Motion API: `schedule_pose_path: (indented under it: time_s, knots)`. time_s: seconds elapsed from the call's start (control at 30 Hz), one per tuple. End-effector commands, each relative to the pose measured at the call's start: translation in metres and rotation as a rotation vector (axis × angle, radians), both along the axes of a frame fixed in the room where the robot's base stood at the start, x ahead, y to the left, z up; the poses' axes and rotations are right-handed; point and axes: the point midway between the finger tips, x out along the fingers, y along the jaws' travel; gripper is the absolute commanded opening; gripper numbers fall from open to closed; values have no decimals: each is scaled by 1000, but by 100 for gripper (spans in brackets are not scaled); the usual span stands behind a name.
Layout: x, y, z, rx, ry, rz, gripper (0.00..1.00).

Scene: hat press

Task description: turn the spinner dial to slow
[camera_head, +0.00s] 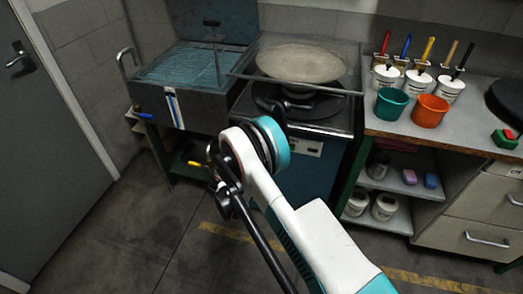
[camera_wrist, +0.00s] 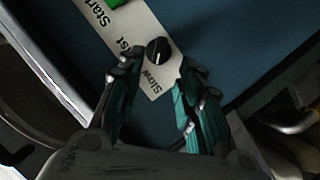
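The spinner dial is a small black round knob (camera_wrist: 158,50) on a pale label strip (camera_wrist: 140,40) in the wrist view. The strip reads "Start", a partly covered word ending in "st", and "Slow". A light mark shows on the knob's lower part; its exact setting is hard to tell. My gripper (camera_wrist: 154,67) is open, its two teal-and-black fingers either side of the knob, with clear gaps to it. In the head view the spinner (camera_head: 300,62) has a round pale plate on a dark cabinet, its pale front strip (camera_head: 307,149) partly behind my arm.
A green button (camera_wrist: 115,2) sits at the strip's far end. A dark-blue open-lidded tank (camera_head: 195,75) stands left of the spinner. A bench at right holds a teal pot (camera_head: 390,104), an orange pot (camera_head: 428,111) and white tubs with coloured handles. Floor at left is clear.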

Motion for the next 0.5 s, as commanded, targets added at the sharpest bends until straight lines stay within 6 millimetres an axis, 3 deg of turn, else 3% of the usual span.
schedule_pose_path:
  time_s: [0.2,0.5]
  knots:
    - [-29,18,10,-1,0,2,33]
    - [-41,25,15,-1,0,-1,33]
